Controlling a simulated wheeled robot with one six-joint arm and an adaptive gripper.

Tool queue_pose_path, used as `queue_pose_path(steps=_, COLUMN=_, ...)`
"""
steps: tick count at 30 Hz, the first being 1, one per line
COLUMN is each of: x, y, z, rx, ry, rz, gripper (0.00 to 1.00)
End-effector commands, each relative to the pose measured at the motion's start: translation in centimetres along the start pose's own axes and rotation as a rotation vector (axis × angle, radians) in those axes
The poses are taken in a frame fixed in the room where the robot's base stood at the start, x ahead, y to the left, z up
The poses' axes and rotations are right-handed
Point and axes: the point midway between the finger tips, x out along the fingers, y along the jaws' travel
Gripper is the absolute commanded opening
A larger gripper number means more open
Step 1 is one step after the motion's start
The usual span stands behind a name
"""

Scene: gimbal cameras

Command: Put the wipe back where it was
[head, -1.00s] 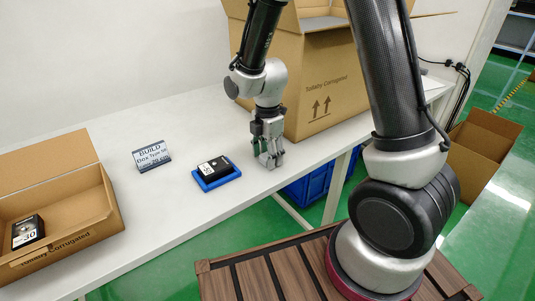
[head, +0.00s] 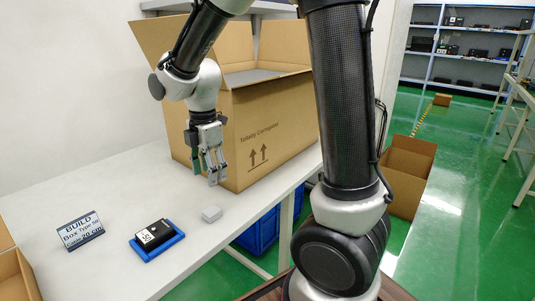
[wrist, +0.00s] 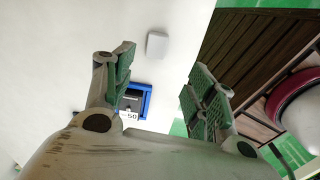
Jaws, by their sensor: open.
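A small light grey block (head: 211,214), which looks like the wipe, lies on the white table near its front edge. In the wrist view it shows as a pale rounded block (wrist: 157,45) beyond the fingertips. My gripper (head: 209,177) is open and empty. It hangs fingers-down above the table, a little behind and above the block, apart from it. In the wrist view my two green-padded fingers (wrist: 167,75) are spread wide, with nothing between the pads.
A blue tray (head: 176,238) holding a black box (head: 153,235) marked 50 stands left of the block. A BUILD sign (head: 80,231) is farther left. A large open carton (head: 270,125) stands close behind my gripper. A smaller open carton (head: 15,275) is at the left edge.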

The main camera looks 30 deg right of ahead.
Motion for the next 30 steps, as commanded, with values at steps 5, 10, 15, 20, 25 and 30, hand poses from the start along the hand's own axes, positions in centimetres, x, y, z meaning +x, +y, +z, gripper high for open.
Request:
queue_pose_path(steps=5, x=-5.5, y=-4.6, z=4.1, rx=0.451, ry=0.027, rz=0.101, gripper=0.56)
queue_pose_path(steps=10, x=-9.8, y=-11.7, z=7.7, rx=1.037, ry=0.096, rz=0.209, gripper=0.56)
queue_pose_path(steps=15, x=-11.5, y=-17.7, z=9.4, rx=1.504, ry=0.186, rz=0.288, gripper=0.56)
queue_pose_path(steps=20, x=-11.8, y=-20.4, z=9.8, rx=1.726, ry=0.241, rz=0.321, gripper=0.56)
queue_pose_path(steps=25, x=-11.8, y=-20.9, z=9.9, rx=1.777, ry=0.253, rz=0.325, gripper=0.56)
queue_pose_path(steps=30, x=-11.8, y=-20.8, z=9.9, rx=1.773, ry=0.253, rz=0.325, gripper=0.56)
